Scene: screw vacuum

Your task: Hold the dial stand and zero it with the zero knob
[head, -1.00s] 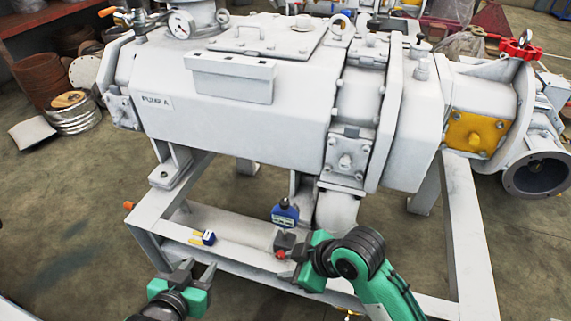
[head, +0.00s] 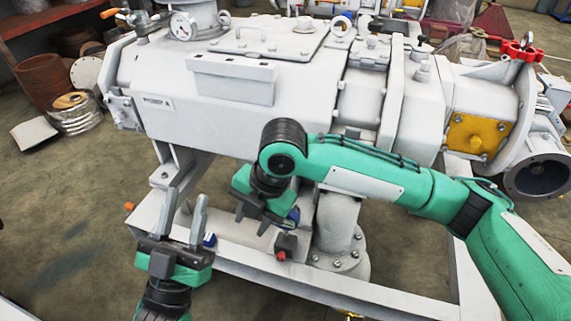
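The dial stand has a dark block base (head: 287,242) on the frame's lower ledge, with a red knob (head: 281,255) at its front. Its blue dial (head: 294,214) is mostly hidden behind my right gripper. I cannot make out the zero knob. My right gripper (head: 252,223) hangs beside the dial, to its left and above the base, with its fingers apart and nothing seen between them. My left gripper (head: 187,196) is open and empty, fingers pointing up, to the left of the stand and clear of it.
The large white pump (head: 230,115) stands over the ledge (head: 240,255). A small blue item (head: 210,239) lies on the ledge, partly hidden by my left gripper. A white pipe (head: 338,225) rises right of the stand. My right arm crosses in front of the pump.

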